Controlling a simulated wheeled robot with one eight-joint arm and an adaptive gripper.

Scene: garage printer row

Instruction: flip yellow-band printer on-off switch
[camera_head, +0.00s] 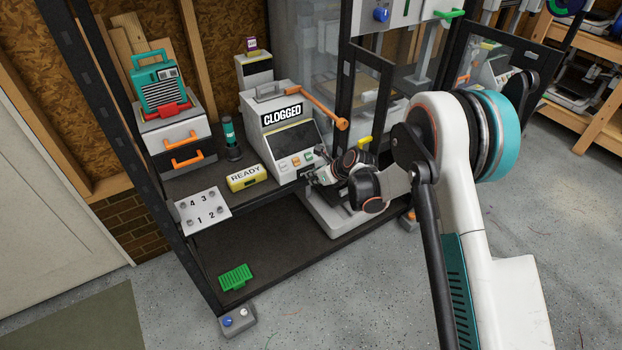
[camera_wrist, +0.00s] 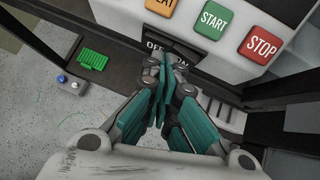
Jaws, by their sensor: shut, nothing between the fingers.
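A grey machine (camera_head: 270,112) marked CLOGGED stands on the shelf, with a dark sloped face and a thin yellowish strip above it. Its front panel (camera_wrist: 190,42) fills the top of the wrist view, with orange, green START (camera_wrist: 213,21) and red STOP (camera_wrist: 260,44) buttons. My gripper (camera_head: 318,177) is at this front, below the buttons.
A green comb-like piece (camera_head: 236,277) lies on the lower shelf.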

